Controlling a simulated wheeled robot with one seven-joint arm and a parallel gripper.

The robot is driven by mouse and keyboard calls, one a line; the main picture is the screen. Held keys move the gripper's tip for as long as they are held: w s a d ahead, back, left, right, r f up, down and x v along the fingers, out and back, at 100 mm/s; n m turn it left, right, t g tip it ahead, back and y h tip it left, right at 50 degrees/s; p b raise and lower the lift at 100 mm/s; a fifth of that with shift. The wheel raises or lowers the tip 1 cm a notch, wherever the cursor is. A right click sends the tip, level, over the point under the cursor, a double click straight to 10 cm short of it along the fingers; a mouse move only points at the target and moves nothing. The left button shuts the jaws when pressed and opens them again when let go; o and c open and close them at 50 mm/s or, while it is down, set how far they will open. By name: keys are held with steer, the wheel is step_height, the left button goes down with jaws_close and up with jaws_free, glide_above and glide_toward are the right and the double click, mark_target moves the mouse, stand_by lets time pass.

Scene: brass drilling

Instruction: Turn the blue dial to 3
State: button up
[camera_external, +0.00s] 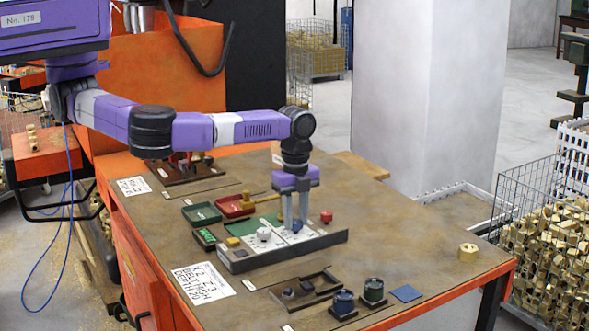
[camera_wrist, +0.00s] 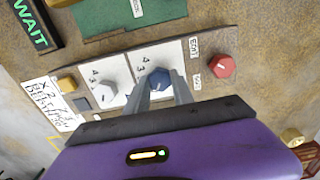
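The blue dial (camera_wrist: 159,80) sits on a white scale plate on the control panel, with the numbers 4 and 3 printed at its upper left. My gripper (camera_wrist: 160,92) is over it, with its two fingers on either side of the dial's near part. In the external view my gripper (camera_external: 297,222) points straight down at the blue dial (camera_external: 297,227). A gap shows between the fingers. I cannot tell whether they touch the dial. The dial's pointer direction is too small to read.
A white dial (camera_wrist: 104,92) is left of the blue one, and a red knob (camera_wrist: 222,66) is to its right. A yellow button (camera_external: 233,242) is at the panel's left. Red (camera_external: 236,205) and green (camera_external: 201,214) trays lie behind. Dark cups (camera_external: 343,302) stand nearer the front edge.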

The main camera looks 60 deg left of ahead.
jaws_close()
steer(key=shift+m, duration=0.3)
steer(key=m, duration=0.3)
steer(key=shift+m, duration=0.3)
steer(key=m, duration=0.3)
steer(key=shift+m, duration=0.4)
steer(key=m, duration=0.5)
steer(key=shift+m, duration=2.4)
